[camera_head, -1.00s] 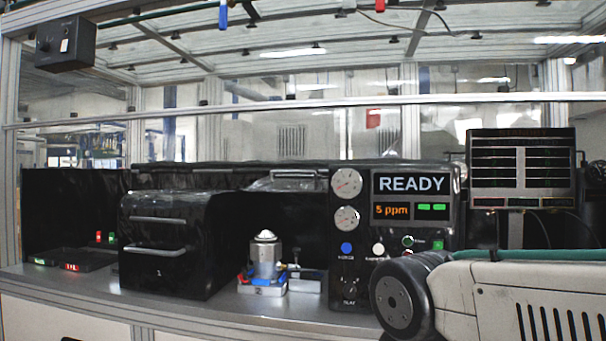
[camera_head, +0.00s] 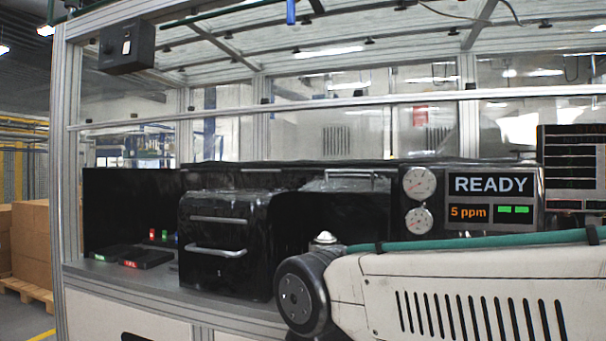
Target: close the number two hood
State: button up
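A black hood (camera_head: 226,232) with two bar handles stands closed on the left of the bench; a small mark on its front looks like a 1. To its right is a dark open bay, with a black raised cover (camera_head: 345,184) and a bar handle (camera_head: 361,174) at its top; I cannot read a number on it. The tip of a metal housing (camera_head: 325,239) shows in that bay, the rest hidden behind my arm. My arm link crosses the lower right foreground. My gripper is out of view.
A control panel (camera_head: 472,213) with gauges reads READY and 5 ppm. Flat black trays (camera_head: 132,257) with red and green lights lie at the left. An aluminium post (camera_head: 67,200) frames the bench's left end. Cardboard boxes (camera_head: 30,240) stand on a pallet beyond it.

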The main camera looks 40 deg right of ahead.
aim_at(355, 208)
jog(key=i, duration=0.7)
jog(key=z, duration=0.9)
jog(key=i, duration=0.65)
jog(key=z, duration=0.75)
